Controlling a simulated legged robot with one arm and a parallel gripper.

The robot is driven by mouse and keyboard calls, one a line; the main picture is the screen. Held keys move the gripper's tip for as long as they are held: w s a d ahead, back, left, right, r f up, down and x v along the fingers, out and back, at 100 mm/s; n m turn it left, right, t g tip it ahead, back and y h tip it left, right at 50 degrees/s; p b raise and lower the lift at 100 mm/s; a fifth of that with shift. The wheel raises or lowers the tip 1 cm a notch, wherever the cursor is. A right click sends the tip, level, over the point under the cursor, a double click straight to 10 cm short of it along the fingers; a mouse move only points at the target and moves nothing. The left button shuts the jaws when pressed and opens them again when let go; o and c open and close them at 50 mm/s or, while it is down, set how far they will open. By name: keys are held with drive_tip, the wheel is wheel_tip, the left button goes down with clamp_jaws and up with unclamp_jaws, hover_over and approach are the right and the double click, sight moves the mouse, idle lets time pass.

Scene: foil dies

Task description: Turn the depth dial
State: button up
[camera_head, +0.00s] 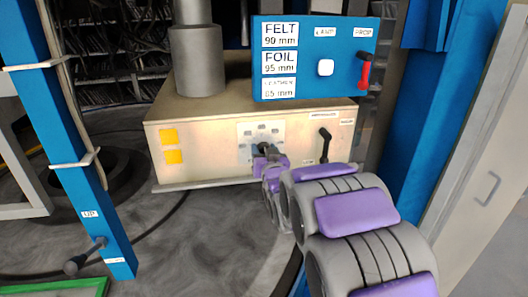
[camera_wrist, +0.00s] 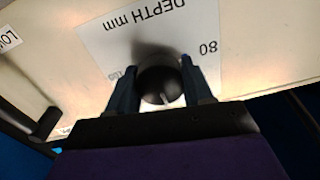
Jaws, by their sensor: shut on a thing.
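The depth dial is a dark round knob (camera_wrist: 160,84) on a white plate (camera_wrist: 140,30) marked "DEPTH mm", with "80" readable. In the wrist view my gripper (camera_wrist: 160,92) has one finger on each side of the knob and is shut on it. A pale pointer mark shows on the knob's near edge. In the head view the plate (camera_head: 252,131) is on the front of a cream box (camera_head: 205,140). My gripper (camera_head: 264,151) is at the plate there and hides most of the dial.
A black lever (camera_head: 324,145) is on the box right of the dial. Blue posts (camera_head: 75,130) stand left and right. A grey column (camera_head: 197,60) stands on the box.

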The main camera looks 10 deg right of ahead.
drive_tip(key=n, duration=0.4)
drive_tip(key=shift+b, duration=0.35)
drive_tip(key=shift+n+b, duration=0.45)
drive_tip(key=shift+n, duration=1.75)
drive_tip(key=o, duration=1)
drive_tip(key=shift+a, duration=0.2)
drive_tip(key=shift+o, duration=0.2)
drive_tip(key=shift+s, duration=0.15)
